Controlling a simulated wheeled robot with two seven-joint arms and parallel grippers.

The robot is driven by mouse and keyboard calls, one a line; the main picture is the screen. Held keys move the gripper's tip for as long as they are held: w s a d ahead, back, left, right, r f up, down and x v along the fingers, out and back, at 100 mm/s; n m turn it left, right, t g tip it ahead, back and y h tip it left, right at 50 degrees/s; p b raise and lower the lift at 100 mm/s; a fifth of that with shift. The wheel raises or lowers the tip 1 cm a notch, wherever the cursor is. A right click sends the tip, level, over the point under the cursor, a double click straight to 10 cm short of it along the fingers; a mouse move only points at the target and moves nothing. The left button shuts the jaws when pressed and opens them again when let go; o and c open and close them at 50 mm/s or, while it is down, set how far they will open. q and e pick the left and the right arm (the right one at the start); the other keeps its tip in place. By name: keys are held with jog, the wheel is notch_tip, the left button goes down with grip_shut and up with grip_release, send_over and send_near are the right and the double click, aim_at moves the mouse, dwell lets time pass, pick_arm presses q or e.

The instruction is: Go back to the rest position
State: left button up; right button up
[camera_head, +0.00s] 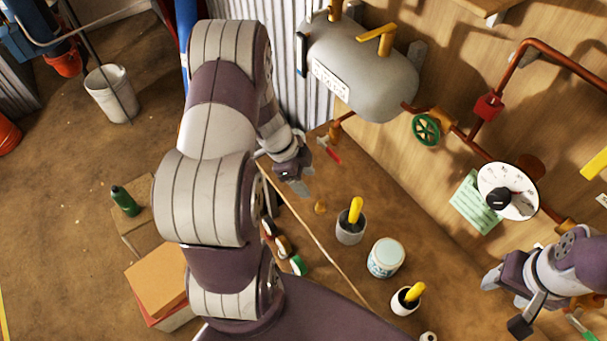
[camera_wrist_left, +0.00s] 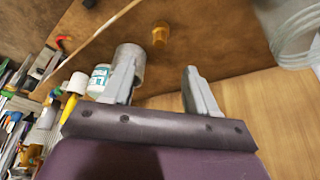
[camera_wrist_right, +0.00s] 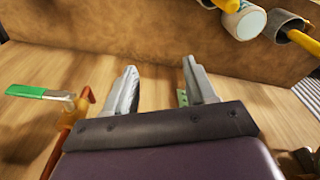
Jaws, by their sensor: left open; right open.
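My left gripper (camera_head: 295,180) hangs over the back part of the brown bench, below the grey tank. In the left wrist view its two fingers (camera_wrist_left: 160,82) stand apart with nothing held between them. A grey cup shows behind one finger there. My right gripper (camera_head: 502,288) is at the right, in front of the wooden wall panel. In the right wrist view its fingers (camera_wrist_right: 160,78) are apart and empty, with the wooden panel behind them. My left arm crosses the middle of the head view and hides part of the floor and bench.
The bench holds a grey cup with a yellow handle (camera_head: 349,228), a white tub (camera_head: 386,258) and a smaller cup (camera_head: 406,300). The grey tank (camera_head: 362,70), green valve wheel (camera_head: 426,129), red pipes and gauge (camera_head: 508,191) are on the wall. Boxes (camera_head: 158,282) and a bucket (camera_head: 111,93) stand left.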

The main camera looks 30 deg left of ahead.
pick_arm(q)
jog(key=shift+a+r, duration=0.1)
jog(key=shift+r, duration=0.15)
dwell(0.3)
jog(key=a+r+n+t+y, duration=0.2)
jog(key=a+r+n+y, duration=0.1)
jog(key=a+n+y, duration=0.4)
jog(key=s+d+r+n+g+h+b, duration=0.1)
jog(key=s+d+r+n, duration=0.2)
jog(key=d, duration=0.4)
jog(key=s+d+r+n+g+h+b, duration=0.1)
jog(key=s+d+r+n, duration=0.2)
jog(key=s+d, duration=0.2)
jog(key=d, duration=0.3)
jog(key=shift+s+n+g+h+b, duration=0.15)
jog(key=shift+n+g+h+b, duration=0.2)
jog(key=shift+n+g+h, duration=0.05)
